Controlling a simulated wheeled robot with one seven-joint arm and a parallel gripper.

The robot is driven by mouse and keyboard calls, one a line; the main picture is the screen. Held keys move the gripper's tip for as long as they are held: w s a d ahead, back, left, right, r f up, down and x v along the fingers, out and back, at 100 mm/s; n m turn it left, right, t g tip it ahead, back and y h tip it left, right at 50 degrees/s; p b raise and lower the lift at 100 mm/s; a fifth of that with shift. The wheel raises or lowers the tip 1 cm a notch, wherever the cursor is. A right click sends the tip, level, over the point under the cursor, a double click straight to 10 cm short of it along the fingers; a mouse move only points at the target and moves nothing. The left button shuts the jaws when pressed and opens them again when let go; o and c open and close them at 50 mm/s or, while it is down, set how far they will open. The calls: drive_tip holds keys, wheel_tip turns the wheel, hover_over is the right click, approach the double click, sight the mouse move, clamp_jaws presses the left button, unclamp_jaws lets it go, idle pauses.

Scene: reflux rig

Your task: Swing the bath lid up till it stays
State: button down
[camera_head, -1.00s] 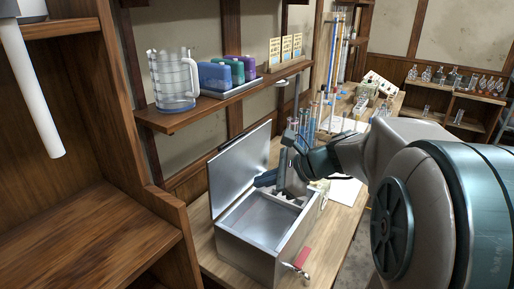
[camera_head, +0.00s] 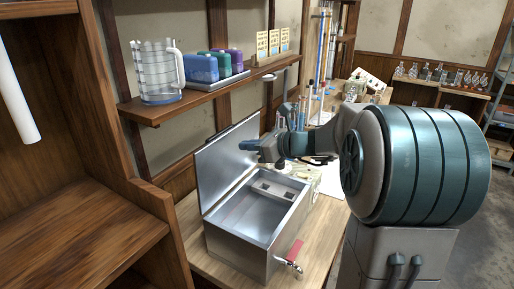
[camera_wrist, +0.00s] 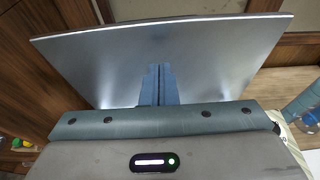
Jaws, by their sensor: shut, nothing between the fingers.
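The metal bath (camera_head: 262,240) stands on the bench with its top open, and its inside shows. Its lid (camera_head: 222,165) stands up along the left edge, close to upright and leaning slightly back. The lid also fills the upper wrist view (camera_wrist: 215,60). My gripper (camera_head: 246,145) is shut and empty, with its fingers pointing at the lid's inner face near the far end. In the wrist view the closed blue fingertips (camera_wrist: 158,70) overlap the lid; I cannot tell whether they touch it.
A shelf (camera_head: 150,110) above the bath holds a clear jug (camera_head: 158,75) and coloured boxes (camera_head: 202,68). A red-handled tap (camera_head: 294,254) sticks out at the bath's front. Glassware (camera_head: 298,115) stands beyond the bath. A wooden cabinet (camera_head: 75,225) is at the left.

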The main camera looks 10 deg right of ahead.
sight(233, 140)
drive_tip(key=shift+w+a, duration=2)
drive_tip(key=p+v, duration=0.2)
drive_tip(key=v, duration=0.6)
drive_tip(key=shift+s+r, duration=0.2)
drive_tip(key=shift+r, duration=0.2)
drive_tip(key=shift+d, duration=0.15)
drive_tip(key=s+a+f+n+g+h, duration=0.2)
drive_tip(key=s+a+f+n+g, duration=0.15)
drive_tip(key=s+n, duration=0.4)
drive_tip(key=s+a+f+n+g+h, duration=0.2)
drive_tip(key=s+a+f+n+g, duration=0.15)
drive_tip(key=s+n, duration=0.35)
drive_tip(key=s+d+f+n+h, duration=0.2)
drive_tip(key=s+n+h, duration=0.1)
drive_tip(key=s+n, duration=0.3)
drive_tip(key=s+d+f+n+h, duration=0.2)
drive_tip(key=s+d+n+h, duration=0.1)
drive_tip(key=s+n, duration=0.3)
drive_tip(key=shift+s+d+n, duration=0.2)
drive_tip(key=shift+s+n, duration=0.15)
drive_tip(key=shift+s, duration=0.25)
